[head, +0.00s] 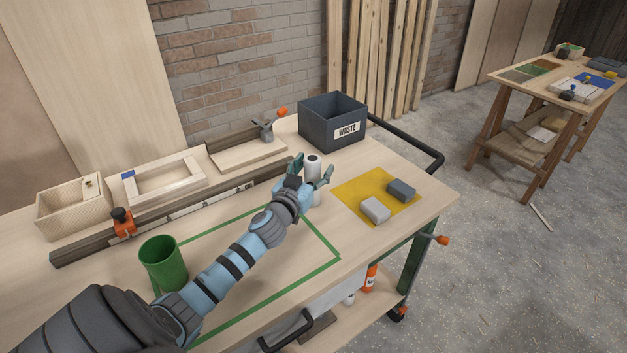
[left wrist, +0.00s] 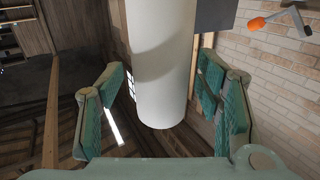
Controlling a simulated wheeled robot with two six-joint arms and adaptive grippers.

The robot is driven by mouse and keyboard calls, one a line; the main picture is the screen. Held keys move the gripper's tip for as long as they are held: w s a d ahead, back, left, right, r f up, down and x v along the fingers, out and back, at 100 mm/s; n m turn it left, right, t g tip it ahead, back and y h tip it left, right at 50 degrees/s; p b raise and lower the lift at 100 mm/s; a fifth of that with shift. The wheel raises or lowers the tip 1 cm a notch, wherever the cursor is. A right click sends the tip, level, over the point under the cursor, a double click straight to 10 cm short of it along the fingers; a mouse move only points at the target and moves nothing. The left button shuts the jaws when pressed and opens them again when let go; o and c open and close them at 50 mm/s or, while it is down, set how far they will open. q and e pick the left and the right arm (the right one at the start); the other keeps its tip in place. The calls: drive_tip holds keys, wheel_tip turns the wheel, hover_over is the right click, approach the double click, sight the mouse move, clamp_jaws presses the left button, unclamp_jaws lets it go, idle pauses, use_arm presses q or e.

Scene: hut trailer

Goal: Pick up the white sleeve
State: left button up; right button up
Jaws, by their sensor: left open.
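The white sleeve (head: 313,164) is an upright white cylinder with a dark hole in its top, on the workbench (head: 300,290) short of the waste bin. My left gripper (head: 311,172) is open, with a finger on each side of the sleeve. In the left wrist view the sleeve (left wrist: 160,70) lies between the two green fingers, with a gap visible on the left; contact on the right is hard to tell. The gripper partly hides the sleeve's lower part in the head view. My right gripper is not in view.
A dark waste bin (head: 332,126) stands behind the sleeve. A yellow mat (head: 350,188) with two grey blocks lies to the right. A green cup (head: 163,264) stands at the left near my arm. A wooden box (head: 72,210) and frame (head: 165,180) stand along the back.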

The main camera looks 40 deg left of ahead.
use_arm(q)
drive_tip(key=shift+s, duration=0.1)
drive_tip(key=c, duration=1.3)
